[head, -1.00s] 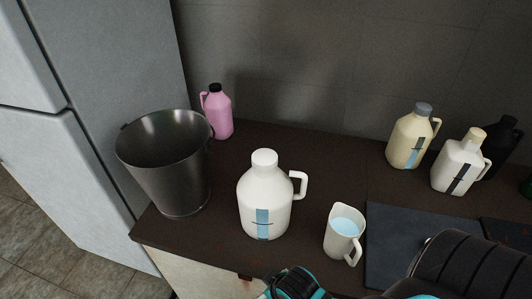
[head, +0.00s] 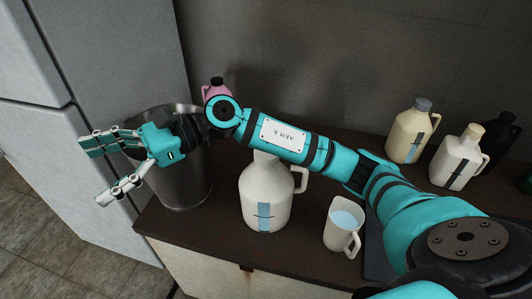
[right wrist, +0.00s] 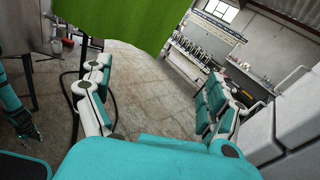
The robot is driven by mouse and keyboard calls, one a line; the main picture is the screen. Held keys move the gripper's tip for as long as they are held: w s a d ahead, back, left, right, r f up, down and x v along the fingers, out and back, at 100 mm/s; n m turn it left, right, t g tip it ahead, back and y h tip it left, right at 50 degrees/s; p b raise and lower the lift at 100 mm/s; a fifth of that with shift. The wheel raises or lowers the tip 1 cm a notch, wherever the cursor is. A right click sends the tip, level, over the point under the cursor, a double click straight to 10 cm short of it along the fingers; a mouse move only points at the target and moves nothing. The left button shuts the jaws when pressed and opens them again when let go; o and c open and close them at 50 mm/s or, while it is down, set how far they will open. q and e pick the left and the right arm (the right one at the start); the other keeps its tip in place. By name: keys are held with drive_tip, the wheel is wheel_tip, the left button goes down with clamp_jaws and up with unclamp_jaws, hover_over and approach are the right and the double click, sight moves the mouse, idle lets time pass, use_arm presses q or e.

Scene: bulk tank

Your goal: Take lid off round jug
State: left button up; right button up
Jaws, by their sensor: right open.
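The white round jug (head: 265,200), with a blue stripe and a side handle, stands upright on the dark counter. My right forearm crosses in front of its top in the head view, so its lid is hidden. My right gripper (head: 97,172) is open and empty, left of the jug and in front of the metal bucket, with its fingers pointing left. In the right wrist view my right gripper (right wrist: 150,95) shows its two fingers spread wide with nothing between them. What looks like my left gripper (right wrist: 30,130) shows small at the left edge there.
The metal bucket (head: 182,190) stands left of the jug, beside the fridge (head: 100,80). A pink jug (head: 216,88) is behind my arm. A measuring cup (head: 343,225) with blue liquid stands to the right. A cream jug (head: 405,137) and a white jug (head: 457,162) stand at the back right.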

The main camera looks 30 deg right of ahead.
drive_tip(key=w+d+f+n+h, duration=0.2)
drive_tip(key=d+f+n+h, duration=0.1)
drive_tip(key=d+n+h, duration=0.15)
wheel_tip(320, 180, up, 3)
drive_tip(key=n+h, duration=0.2)
drive_tip(key=h, duration=1.1)
hover_over(262, 159)
drive_tip(key=w+d, duration=0.2)
wheel_tip(262, 159, down, 11)
drive_tip(key=shift+s+r+p, duration=0.1)
drive_tip(key=shift+s+p, duration=0.05)
drive_tip(key=shift+p, duration=0.15)
drive_tip(key=shift+f, duration=0.65)
drive_tip(key=f+p, duration=0.1)
drive_tip(key=f, duration=0.1)
drive_tip(key=f+p, duration=0.1)
drive_tip(key=f, duration=0.1)
drive_tip(key=shift+d+p, duration=0.3)
drive_tip(key=shift+p, duration=0.05)
drive_tip(key=shift+f, duration=0.6)
drive_tip(key=c, duration=0.9)
